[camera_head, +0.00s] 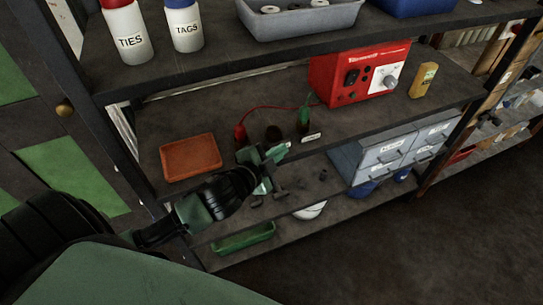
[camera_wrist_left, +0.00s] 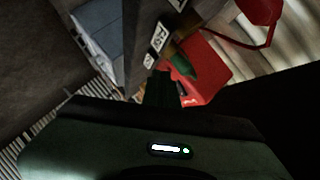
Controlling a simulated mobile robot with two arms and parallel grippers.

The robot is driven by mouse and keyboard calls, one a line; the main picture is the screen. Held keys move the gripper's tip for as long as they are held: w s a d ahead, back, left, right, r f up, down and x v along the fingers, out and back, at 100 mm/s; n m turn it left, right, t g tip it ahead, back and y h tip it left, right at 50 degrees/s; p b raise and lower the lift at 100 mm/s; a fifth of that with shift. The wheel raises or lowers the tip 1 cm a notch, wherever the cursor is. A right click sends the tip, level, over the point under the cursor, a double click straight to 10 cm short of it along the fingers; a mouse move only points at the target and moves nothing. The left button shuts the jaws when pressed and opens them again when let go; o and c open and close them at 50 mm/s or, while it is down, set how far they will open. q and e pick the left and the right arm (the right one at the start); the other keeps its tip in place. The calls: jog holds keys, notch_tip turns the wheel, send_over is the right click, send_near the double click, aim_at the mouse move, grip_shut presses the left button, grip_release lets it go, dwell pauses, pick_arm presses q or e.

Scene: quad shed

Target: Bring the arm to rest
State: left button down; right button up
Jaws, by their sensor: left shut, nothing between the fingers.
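My left gripper (camera_head: 274,158) comes in from the left in the head view and hangs in front of the shelving unit, at the front edge of the middle shelf. Its fingers are together with nothing between them. In the left wrist view the dark green fingers (camera_wrist_left: 163,90) point toward the shelf edge and the red box. My left arm's dark forearm runs back to the lower left. My right gripper is not in view.
The middle shelf holds an orange tray (camera_head: 190,157), red and green clips (camera_head: 304,118), a red power unit (camera_head: 359,74) and a yellow device (camera_head: 423,80). Below are grey drawers (camera_head: 390,152) and a green tray (camera_head: 243,238). Open floor (camera_head: 440,240) lies at right.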

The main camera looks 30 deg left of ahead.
pick_arm(q)
jog(key=shift+s+a+f+n, duration=0.1)
jog(key=shift+s+f+n, duration=0.25)
jog(key=shift+s, duration=0.1)
jog(key=s+d+f+n+g, duration=0.2)
jog(key=s+f+n+g, duration=0.3)
jog(key=s, duration=0.7)
jog(key=s+d+f+n+g, duration=0.2)
jog(key=s+f+n+g, duration=0.3)
jog(key=s, duration=0.7)
notch_tip(320, 180, down, 24)
jog(key=m+g, duration=0.2)
jog(key=s+a+f+g+y, duration=0.1)
jog(key=s+a+f, duration=0.2)
jog(key=s+f, duration=1.4)
jog(key=shift+s+f, duration=0.3)
jog(key=shift+s, duration=0.2)
